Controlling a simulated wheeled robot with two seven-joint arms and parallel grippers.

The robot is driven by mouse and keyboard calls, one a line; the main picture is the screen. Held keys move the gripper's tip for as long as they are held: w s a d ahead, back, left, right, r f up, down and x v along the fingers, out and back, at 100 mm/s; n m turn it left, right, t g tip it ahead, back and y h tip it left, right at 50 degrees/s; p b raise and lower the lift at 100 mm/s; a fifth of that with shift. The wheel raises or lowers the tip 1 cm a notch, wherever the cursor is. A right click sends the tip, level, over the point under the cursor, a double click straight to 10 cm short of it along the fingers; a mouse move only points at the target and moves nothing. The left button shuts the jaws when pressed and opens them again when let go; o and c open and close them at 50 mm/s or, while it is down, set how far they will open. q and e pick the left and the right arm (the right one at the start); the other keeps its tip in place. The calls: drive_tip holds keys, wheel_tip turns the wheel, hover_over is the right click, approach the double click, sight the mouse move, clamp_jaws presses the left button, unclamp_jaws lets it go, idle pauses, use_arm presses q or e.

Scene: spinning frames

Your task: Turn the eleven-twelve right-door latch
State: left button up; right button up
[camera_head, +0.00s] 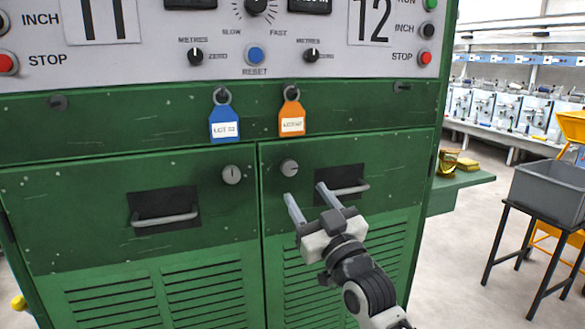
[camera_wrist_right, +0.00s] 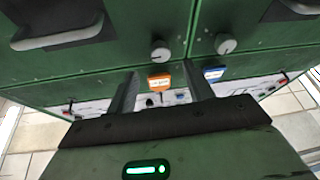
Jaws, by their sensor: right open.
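The green cabinet has a right door (camera_head: 390,160) under the number 12. Its latch (camera_head: 289,168) is a small round grey knob with a slot mark, near the door's upper left corner. The same latch shows in the upside-down wrist view (camera_wrist_right: 160,51). My right gripper (camera_head: 306,192) is open and empty, its two fingers pointing at the door, just below and right of the latch. In the wrist view the latch appears between and beyond the fingertips (camera_wrist_right: 161,70), apart from them. My left gripper is not in view.
The left door has a similar latch (camera_head: 231,174) and a bar handle (camera_head: 165,218). The right door's handle (camera_head: 350,188) is beside my right fingers. A blue tag (camera_head: 223,123) and an orange tag (camera_head: 291,120) hang above. A grey bin (camera_head: 548,190) stands at right.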

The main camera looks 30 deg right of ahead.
sight(291, 172)
drive_tip(key=p+x, duration=0.1)
drive_tip(key=x, duration=0.6)
drive_tip(key=shift+w+r, duration=0.15)
drive_tip(key=shift+w, duration=0.25)
clamp_jaws()
